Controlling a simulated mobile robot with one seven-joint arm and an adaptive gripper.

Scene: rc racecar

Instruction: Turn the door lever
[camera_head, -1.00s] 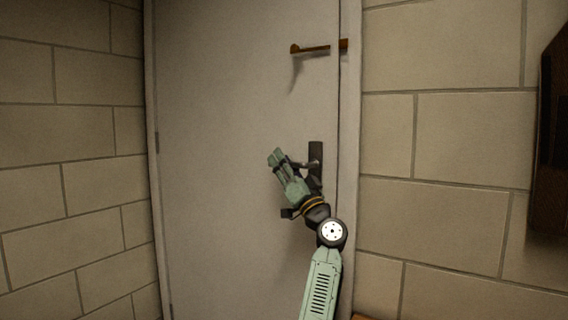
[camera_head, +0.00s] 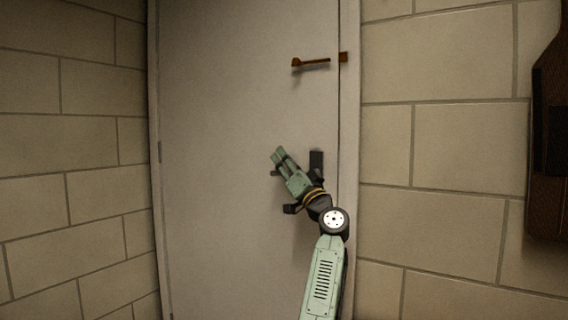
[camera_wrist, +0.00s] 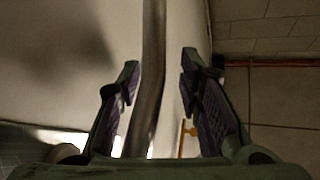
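The light grey door (camera_head: 225,110) fills the middle of the head view. The lever's dark plate (camera_head: 316,160) shows near the door's right edge, just right of my gripper (camera_head: 277,155). The handle itself is hidden behind my gripper in the head view. In the wrist view my gripper (camera_wrist: 160,75) has its two fingers apart. A dark metal bar, which looks like the door lever (camera_wrist: 153,50), runs between them with a visible gap on each side. I cannot tell how far the lever is turned.
A brown bar latch (camera_head: 315,62) sits higher on the door near its right edge. Block walls stand on the left (camera_head: 80,160) and right (camera_head: 455,140). A dark brown object (camera_head: 550,140) hangs on the right wall.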

